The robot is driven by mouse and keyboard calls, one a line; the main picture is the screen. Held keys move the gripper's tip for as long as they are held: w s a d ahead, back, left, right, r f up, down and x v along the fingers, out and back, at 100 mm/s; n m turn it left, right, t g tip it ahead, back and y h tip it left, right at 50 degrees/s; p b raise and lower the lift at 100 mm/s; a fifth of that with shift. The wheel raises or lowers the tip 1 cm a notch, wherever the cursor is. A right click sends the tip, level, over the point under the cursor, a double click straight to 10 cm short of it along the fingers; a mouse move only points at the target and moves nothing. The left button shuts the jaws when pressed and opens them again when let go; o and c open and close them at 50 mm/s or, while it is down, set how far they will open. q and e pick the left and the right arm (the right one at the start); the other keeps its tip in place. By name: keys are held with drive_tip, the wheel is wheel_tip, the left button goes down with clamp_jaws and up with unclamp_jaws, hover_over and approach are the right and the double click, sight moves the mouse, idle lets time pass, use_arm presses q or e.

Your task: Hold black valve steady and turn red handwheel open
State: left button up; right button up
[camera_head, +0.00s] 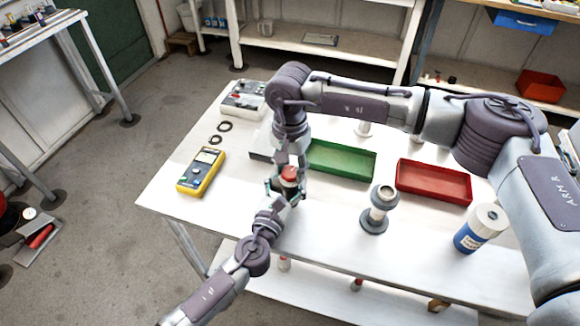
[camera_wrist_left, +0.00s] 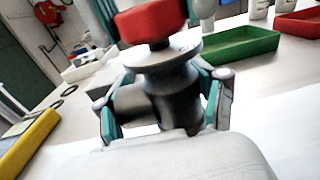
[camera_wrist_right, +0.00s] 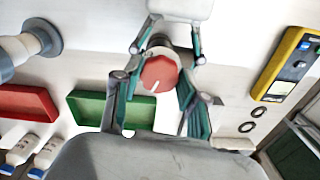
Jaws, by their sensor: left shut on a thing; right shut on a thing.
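The black valve (camera_wrist_left: 170,95) stands upright on the white table, with the red handwheel (camera_wrist_left: 150,20) on top. In the head view, the handwheel (camera_head: 289,172) shows between my two grippers. My left gripper (camera_wrist_left: 165,112) is shut on the black valve's body, with one finger on each side. My right gripper (camera_wrist_right: 154,92) reaches down from above and is shut on the red handwheel (camera_wrist_right: 159,73). A short white mark shows on the handwheel's top. In the head view, the valve body is mostly hidden by the grippers.
A green tray (camera_head: 341,160) and a red tray (camera_head: 434,182) lie to the right. A grey flanged pipe piece (camera_head: 378,209) and a blue-labelled bottle (camera_head: 480,229) stand nearer the front. A yellow multimeter (camera_head: 201,172) and black rings (camera_head: 224,127) lie left.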

sight(290, 172)
use_arm(q)
drive_tip(key=shift+w+a, duration=0.1)
drive_tip(key=shift+a, duration=0.1)
use_arm(e)
drive_tip(key=shift+d+n, duration=0.15)
drive_tip(key=shift+n, duration=1.45)
drive_tip(key=o, duration=1.1)
use_arm(q)
drive_tip(key=shift+d, duration=0.1)
use_arm(e)
drive_tip(key=shift+o, duration=0.3)
drive_tip(key=shift+n, duration=0.3)
use_arm(q)
drive_tip(key=shift+d, duration=0.1)
use_arm(e)
wheel_tip(290, 172, up, 12)
